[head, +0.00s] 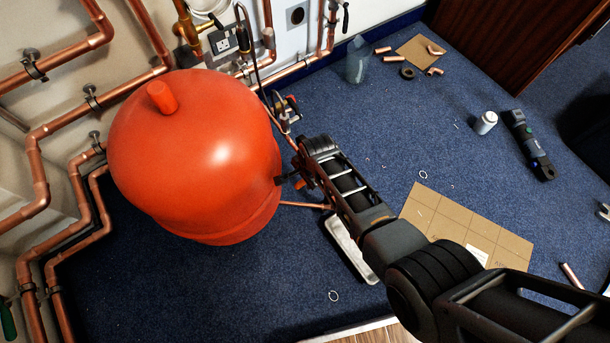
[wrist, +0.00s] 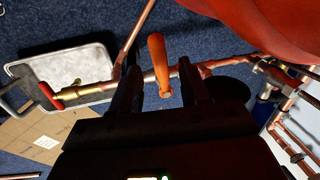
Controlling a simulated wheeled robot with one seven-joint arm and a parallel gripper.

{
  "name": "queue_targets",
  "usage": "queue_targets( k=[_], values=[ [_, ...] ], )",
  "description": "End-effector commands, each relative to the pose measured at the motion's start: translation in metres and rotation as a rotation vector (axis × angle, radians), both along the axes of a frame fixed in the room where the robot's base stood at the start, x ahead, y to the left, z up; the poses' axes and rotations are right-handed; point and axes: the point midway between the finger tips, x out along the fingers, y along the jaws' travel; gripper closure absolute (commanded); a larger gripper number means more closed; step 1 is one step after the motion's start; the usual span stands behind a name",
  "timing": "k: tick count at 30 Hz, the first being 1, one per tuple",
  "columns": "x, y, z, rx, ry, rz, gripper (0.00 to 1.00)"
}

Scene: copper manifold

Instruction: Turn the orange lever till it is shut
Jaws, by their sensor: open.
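The orange lever (wrist: 159,62) stands between the two fingers of my gripper (wrist: 158,82) in the wrist view. The fingers are open, one on each side of the lever, with a gap visible on both sides. The lever's lower end meets the copper pipe (wrist: 222,64); the valve body is mostly hidden by my gripper. In the head view my gripper (head: 291,181) is beside the red tank, and only a small orange patch of the lever (head: 305,184) shows; my arm hides the rest.
The large red tank (head: 200,150) is close to my gripper. A brass drain valve with a red handle (wrist: 47,90) sits over a metal tray (wrist: 88,62). Copper pipes line the wall (head: 40,150). Cardboard (head: 455,220) and a torch (head: 528,145) lie on the blue carpet.

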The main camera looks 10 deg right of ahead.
Motion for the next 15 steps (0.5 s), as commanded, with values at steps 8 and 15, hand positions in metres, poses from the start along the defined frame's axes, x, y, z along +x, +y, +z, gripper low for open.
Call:
queue_targets(
  k=[8,15],
  values=[
    [-0.008,-0.003,0.044,0.0,0.0,0.0,0.55],
    [-0.01,-0.005,0.051,0.0,0.001,0.0,0.55]
  ],
)
